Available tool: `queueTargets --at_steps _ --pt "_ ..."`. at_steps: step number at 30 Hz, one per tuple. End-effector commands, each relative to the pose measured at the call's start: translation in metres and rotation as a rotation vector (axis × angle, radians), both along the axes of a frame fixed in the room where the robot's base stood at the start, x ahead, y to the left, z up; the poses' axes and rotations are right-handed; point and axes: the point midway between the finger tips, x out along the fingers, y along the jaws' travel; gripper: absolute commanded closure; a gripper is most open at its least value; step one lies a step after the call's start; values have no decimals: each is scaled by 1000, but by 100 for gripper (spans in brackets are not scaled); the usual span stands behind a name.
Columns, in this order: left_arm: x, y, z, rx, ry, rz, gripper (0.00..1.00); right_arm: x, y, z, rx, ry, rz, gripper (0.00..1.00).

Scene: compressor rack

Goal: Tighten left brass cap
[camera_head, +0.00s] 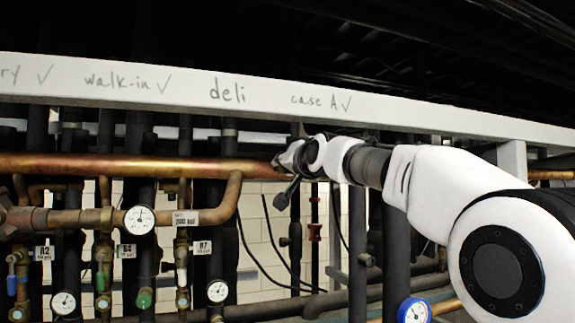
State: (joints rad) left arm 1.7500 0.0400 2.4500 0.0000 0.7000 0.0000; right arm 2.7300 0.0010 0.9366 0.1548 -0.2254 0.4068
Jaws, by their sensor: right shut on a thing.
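Small brass caps show on the valves at the lower left. I cannot tell which is the task's left cap. My right gripper (284,178) is high, up and right of these caps, in front of the right end of the large copper pipe (150,166). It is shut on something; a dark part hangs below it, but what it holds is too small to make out. My left gripper is not in view.
A white beam (270,97) with handwritten labels runs above the pipes. Pressure gauges (139,219) and a blue-rimmed gauge (413,311) stick out among the pipes. Dark vertical pipes (357,250) and thin black cables stand below my right arm.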

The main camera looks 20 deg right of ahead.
Motion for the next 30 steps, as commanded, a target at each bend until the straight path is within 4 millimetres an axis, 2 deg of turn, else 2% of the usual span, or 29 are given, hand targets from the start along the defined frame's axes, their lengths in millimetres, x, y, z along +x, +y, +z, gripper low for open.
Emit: queueTargets --at_steps 9,23,24,25,26,30 --pt "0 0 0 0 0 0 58 0 0 0 127 4 0 100" --pt "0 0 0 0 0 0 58 0 0 0 146 4 1 100" --pt "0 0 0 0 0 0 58 0 0 0 146 4 1 63" --pt "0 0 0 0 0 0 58 0 0 0 146 4 1 53" --pt "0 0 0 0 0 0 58 0 0 0 146 5 1 45" --pt "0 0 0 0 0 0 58 0 0 0 145 5 1 45"
